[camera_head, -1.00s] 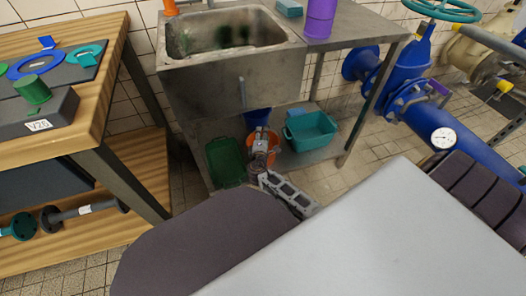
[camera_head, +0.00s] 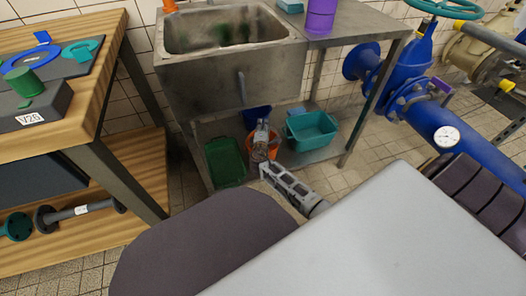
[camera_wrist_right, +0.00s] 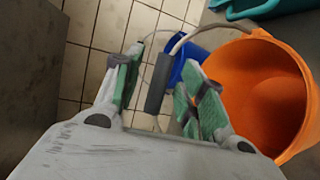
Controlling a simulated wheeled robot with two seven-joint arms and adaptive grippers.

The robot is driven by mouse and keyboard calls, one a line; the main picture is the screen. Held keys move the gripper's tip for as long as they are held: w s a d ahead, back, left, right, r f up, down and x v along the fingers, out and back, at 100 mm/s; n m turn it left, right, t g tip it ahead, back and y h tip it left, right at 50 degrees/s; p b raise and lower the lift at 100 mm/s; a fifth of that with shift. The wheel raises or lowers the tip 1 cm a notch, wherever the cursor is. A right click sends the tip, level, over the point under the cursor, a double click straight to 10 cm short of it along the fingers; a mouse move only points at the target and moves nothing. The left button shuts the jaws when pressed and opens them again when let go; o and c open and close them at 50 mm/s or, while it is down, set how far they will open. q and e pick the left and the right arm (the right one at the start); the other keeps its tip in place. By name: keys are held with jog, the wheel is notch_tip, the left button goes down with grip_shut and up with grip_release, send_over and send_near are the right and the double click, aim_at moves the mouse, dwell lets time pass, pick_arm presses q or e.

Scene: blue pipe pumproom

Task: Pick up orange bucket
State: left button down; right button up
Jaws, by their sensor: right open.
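The orange bucket (camera_wrist_right: 275,90) fills the right of the right wrist view, its open mouth showing. In the head view it stands below the sink, partly covered by my right gripper (camera_head: 262,126). In the wrist view my right gripper (camera_wrist_right: 158,82) is open, with green-padded fingers either side of a grey handle grip (camera_wrist_right: 157,86). The grip hangs on a curved wire that runs toward the orange bucket's rim. I cannot tell whether a finger touches it. My left gripper is not in view.
A blue bucket (camera_wrist_right: 190,58) stands close behind the orange one. A dark green crate (camera_head: 225,161) is to its left and a teal tub (camera_head: 312,130) to its right. The steel sink (camera_head: 230,75) is above. A wooden workbench (camera_head: 85,125) stands at left.

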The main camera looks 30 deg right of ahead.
jog(key=shift+w+d, duration=0.25)
jog(key=shift+w, duration=0.05)
grip_shut()
dwell(0.4)
